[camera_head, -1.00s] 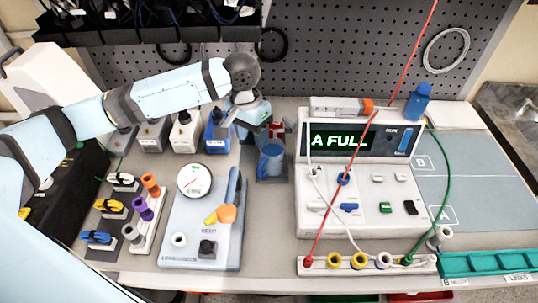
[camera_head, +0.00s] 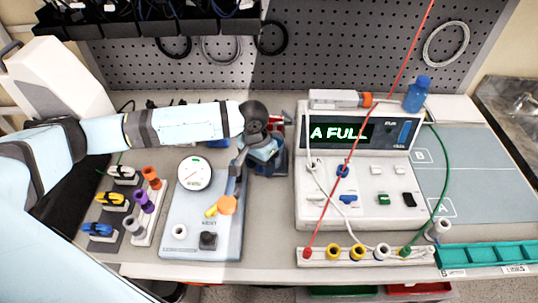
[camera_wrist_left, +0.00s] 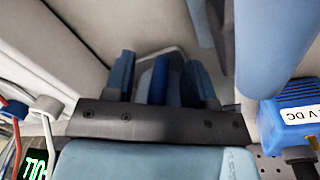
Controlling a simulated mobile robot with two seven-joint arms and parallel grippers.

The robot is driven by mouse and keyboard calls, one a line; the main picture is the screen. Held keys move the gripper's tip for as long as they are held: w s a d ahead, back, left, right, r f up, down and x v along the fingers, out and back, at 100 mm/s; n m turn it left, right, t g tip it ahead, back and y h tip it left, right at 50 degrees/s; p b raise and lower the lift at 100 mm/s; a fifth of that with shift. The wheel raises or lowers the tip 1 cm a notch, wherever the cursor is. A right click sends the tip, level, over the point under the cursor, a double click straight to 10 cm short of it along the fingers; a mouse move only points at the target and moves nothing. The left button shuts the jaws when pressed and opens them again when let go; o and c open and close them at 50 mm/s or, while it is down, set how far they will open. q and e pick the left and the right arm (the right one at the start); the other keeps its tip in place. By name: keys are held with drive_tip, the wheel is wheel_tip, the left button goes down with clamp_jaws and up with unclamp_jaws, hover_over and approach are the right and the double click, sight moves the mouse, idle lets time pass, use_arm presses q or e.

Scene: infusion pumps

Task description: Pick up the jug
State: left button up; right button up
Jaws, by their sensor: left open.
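The blue jug stands on the bench between the gauge unit and the display unit. In the head view my left wrist and gripper (camera_head: 266,152) are over it and hide most of it. In the left wrist view a blue body, which looks like the jug (camera_wrist_left: 161,76), shows between the two fingers of the left gripper (camera_wrist_left: 160,72). The fingers are open, one on each side of it. I cannot tell whether they touch it. My right gripper is not in view.
The display unit (camera_head: 325,185) reading "A FULL" stands close on the right, with red, white and green cables. A blue bottle (camera_head: 417,95) stands at the back right.

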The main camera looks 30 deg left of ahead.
use_arm(q)
clamp_jaws()
drive_tip(key=shift+s, duration=0.1)
drive_tip(key=shift+r, duration=0.1)
idle(0.3)
drive_tip(key=shift+s+d+r, duration=0.25)
drive_tip(key=shift+s+r, duration=0.05)
drive_tip(key=shift+r, duration=0.05)
drive_tip(key=s+d+r, duration=0.2)
drive_tip(key=s+r, duration=0.1)
drive_tip(key=s, duration=0.3)
drive_tip(key=s+d+r, duration=0.3)
drive_tip(key=s+r, duration=0.1)
drive_tip(key=s, duration=0.1)
drive_tip(key=shift+s+d, duration=0.35)
drive_tip(key=shift+s, duration=0.05)
